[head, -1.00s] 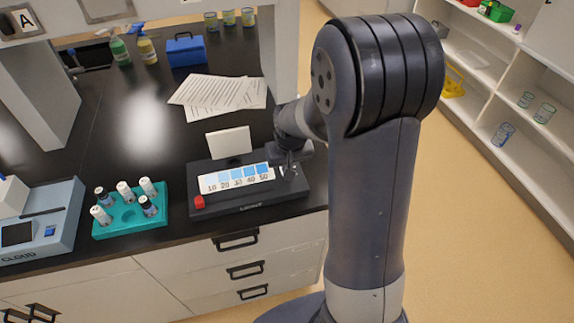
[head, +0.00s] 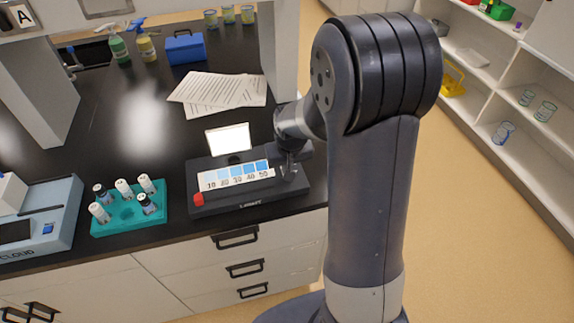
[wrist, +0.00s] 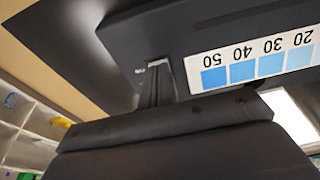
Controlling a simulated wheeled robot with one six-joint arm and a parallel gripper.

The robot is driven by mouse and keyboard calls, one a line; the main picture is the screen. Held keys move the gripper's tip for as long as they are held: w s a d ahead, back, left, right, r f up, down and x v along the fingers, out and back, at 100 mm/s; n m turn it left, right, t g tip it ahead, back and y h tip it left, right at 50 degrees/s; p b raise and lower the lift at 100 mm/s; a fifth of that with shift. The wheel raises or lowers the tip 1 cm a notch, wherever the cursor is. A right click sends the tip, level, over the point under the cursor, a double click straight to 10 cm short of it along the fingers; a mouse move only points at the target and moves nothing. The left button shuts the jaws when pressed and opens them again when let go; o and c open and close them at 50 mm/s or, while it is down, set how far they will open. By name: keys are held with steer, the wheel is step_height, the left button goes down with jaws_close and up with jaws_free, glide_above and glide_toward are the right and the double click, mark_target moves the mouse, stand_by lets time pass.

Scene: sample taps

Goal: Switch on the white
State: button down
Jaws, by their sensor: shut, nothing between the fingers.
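A dark grey device (head: 240,207) with the word LIGHT on its front sits on the black bench. A white panel (head: 228,139) stands upright behind it and glows brightly; it also shows in the wrist view (wrist: 293,115). A strip of blue squares numbered 10 to 50 (head: 236,177) lies on the device top, and a red part (head: 198,199) is at its front left corner. My gripper (head: 290,173) is shut and empty, pointing down at the right end of the device. In the wrist view its fingers (wrist: 155,88) cover most of a small marked switch area, and contact is hard to tell.
A teal rack (head: 128,213) with several vials and a grey-blue CLOUD device (head: 40,222) stand to the left. Papers (head: 217,92) lie behind the panel. A blue box (head: 185,48) and bottles are at the back.

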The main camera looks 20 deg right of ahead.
steer(key=shift+w+r, duration=0.35)
steer(key=shift+w, duration=0.3)
steer(key=p+v, duration=0.2)
steer(key=v, duration=0.1)
steer(key=p+v, duration=0.1)
steer(key=v, duration=0.1)
steer(key=shift+w+p, duration=0.4)
steer(key=shift+s+r+b, duration=0.2)
steer(key=shift+s+b, duration=0.15)
steer(key=shift+b, duration=0.3)
steer(key=s+b+v, duration=0.1)
steer(key=s+v, duration=0.1)
steer(key=v, duration=0.6)
steer(key=shift+f, duration=0.1)
